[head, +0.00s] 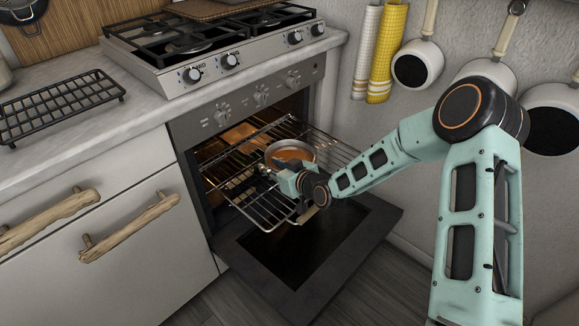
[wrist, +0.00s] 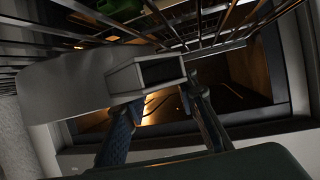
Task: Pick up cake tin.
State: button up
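The cake tin (head: 290,152), round and grey with a copper-brown inside, stands on the pulled-out oven rack (head: 262,206). My gripper (head: 273,174) is at the tin's near left side, low over the rack, and its fingertips are hard to make out there. In the wrist view the two fingers of my gripper (wrist: 162,108) stand apart with a gap between them. A pale grey curved piece with a box-shaped end (wrist: 145,75) lies across the fingertips and partly hides them. I cannot tell whether it belongs to the tin or whether the fingers touch it.
The oven door (head: 290,250) hangs open below the rack. A stove (head: 220,45) is above, with a counter (head: 120,140) and a black wire rack (head: 60,105) at left. Pans (head: 418,65) and towels (head: 385,50) hang on the right wall.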

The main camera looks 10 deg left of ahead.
jog(key=shift+a, duration=0.1)
jog(key=shift+c, duration=0.2)
grip_shut()
jog(key=shift+w, duration=0.1)
jog(key=shift+r, duration=0.15)
